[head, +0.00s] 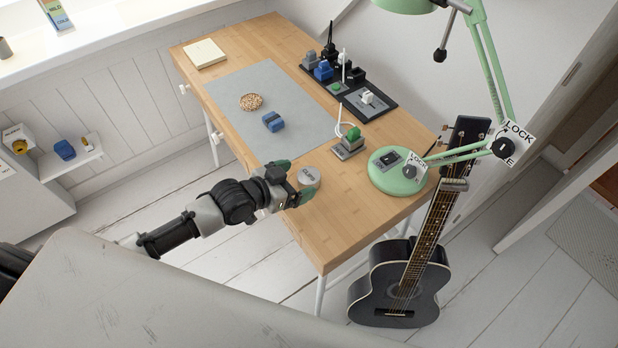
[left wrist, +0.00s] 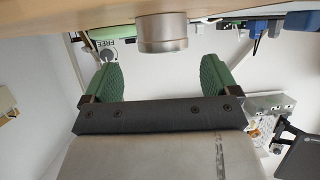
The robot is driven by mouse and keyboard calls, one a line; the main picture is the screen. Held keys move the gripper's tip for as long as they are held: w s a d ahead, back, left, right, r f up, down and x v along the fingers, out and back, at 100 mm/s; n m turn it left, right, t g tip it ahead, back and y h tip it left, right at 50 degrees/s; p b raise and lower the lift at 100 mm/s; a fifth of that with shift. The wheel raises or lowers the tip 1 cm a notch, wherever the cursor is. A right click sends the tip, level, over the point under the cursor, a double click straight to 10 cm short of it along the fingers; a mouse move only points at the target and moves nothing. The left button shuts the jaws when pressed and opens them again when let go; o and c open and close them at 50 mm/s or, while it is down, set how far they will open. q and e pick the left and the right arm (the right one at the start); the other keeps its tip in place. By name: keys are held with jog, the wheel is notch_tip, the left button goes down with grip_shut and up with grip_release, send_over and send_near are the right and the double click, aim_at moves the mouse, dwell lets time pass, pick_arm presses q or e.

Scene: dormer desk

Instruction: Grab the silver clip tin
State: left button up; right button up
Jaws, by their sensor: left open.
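The silver clip tin (head: 308,176), a small round tin with a pale lid, stands on the near edge area of the wooden desk. My left gripper (head: 294,181) is open beside it, with its green fingers apart and pointing at the tin. In the left wrist view, which is upside down, the tin (left wrist: 162,33) lies ahead of the gap between the fingers (left wrist: 160,72). The gap is empty, and neither finger visibly touches the tin. My right gripper is not in view.
The wooden desk (head: 335,237) bears a grey mat (head: 230,93) with a blue object (head: 273,121) and a round patterned piece (head: 251,102). A green lamp base (head: 385,182) stands right of the tin. A dark guitar (head: 385,290) leans by the desk's right end.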

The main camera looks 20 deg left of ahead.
aim_at(307, 176)
pick_arm(q)
jog(key=x, duration=0.5)
jog(key=shift+w+a+f, duration=0.15)
jog(key=shift+a+f, duration=0.05)
jog(key=shift+f, duration=0.2)
jog(key=c, duration=1)
jog(key=shift+r, duration=0.15)
